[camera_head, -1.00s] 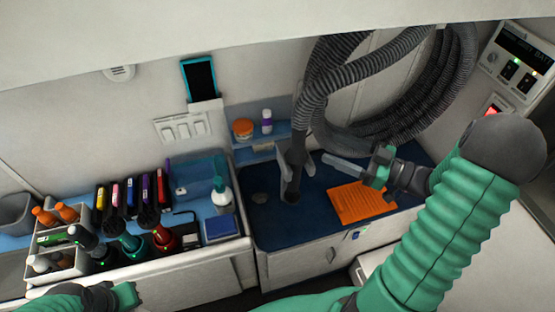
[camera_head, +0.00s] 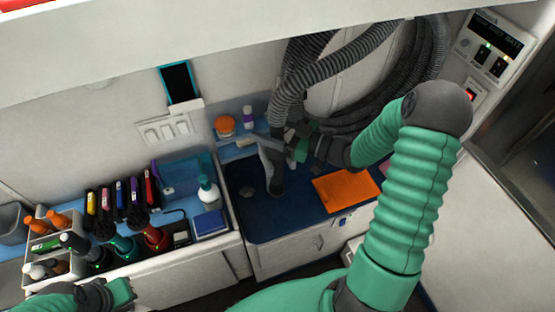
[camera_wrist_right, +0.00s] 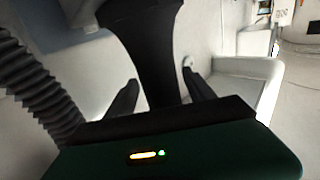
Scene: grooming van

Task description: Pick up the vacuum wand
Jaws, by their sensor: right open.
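The vacuum wand (camera_head: 276,182) is dark and stands upright in a pale holder on the blue counter, with a ribbed grey hose above it. My right gripper (camera_head: 278,146) is at the wand's upper part in the head view, coming from the right. In the right wrist view the wand (camera_wrist_right: 150,45) shows between the two dark fingers of the right gripper (camera_wrist_right: 163,92), which are open with gaps on both sides. Whether a finger touches it I cannot tell. My left gripper (camera_head: 118,292) is at the bottom left, away from the wand; its jaws are unclear.
The coiled hose (camera_head: 400,95) hangs at the back right. An orange cloth (camera_head: 345,189) lies right of the wand. An orange-lidded jar (camera_head: 225,124) stands on a small shelf behind. A caddy of bottles (camera_head: 50,250) and several clippers stand on the left counter.

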